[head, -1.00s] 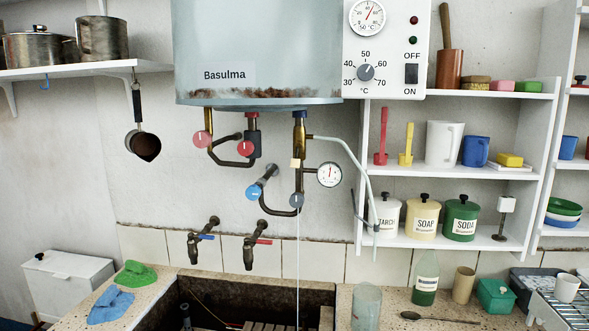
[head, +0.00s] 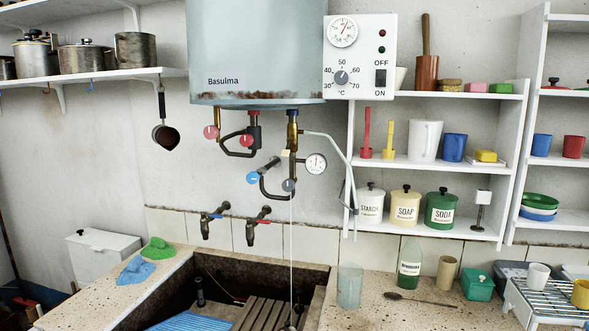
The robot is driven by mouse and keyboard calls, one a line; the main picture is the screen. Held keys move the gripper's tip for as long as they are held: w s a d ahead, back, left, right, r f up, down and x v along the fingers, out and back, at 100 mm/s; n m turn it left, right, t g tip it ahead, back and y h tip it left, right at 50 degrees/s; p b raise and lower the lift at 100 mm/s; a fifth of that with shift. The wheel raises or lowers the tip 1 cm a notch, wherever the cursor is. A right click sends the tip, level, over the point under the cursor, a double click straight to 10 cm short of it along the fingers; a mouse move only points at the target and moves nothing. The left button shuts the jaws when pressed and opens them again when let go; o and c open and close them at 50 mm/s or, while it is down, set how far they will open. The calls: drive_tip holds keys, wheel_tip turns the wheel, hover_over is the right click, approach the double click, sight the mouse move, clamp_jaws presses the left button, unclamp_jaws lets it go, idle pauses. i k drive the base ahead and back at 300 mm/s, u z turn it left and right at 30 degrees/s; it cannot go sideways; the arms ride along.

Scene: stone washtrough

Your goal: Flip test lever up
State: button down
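A pale blue boiler (head: 257,50) labelled Basulma hangs on the wall, with rust along its lower edge. Under its right side a brass valve (head: 292,130) with a blue cap leads into a dark pipe. A small cream piece (head: 286,154) sticks out at this pipe; it may be the test lever, but it is too small to tell its position. Below it is a grey-blue round knob (head: 289,185), with a thin pale line running straight down into the trough. A pressure gauge (head: 316,163) sits just to the right. My gripper is not in view.
The stone trough (head: 150,300) stands below, with two taps (head: 208,222) above it. A blue round handle (head: 253,178) and red ones (head: 211,132) sit on nearby pipes. A grey hose (head: 345,160) hangs beside the shelf (head: 435,168). The counter holds a glass and green bottle (head: 409,268).

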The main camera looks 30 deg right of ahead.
sight(285, 153)
drive_tip(key=u, duration=0.5)
drive_tip(key=i, duration=1.2)
drive_tip(key=z, duration=0.5)
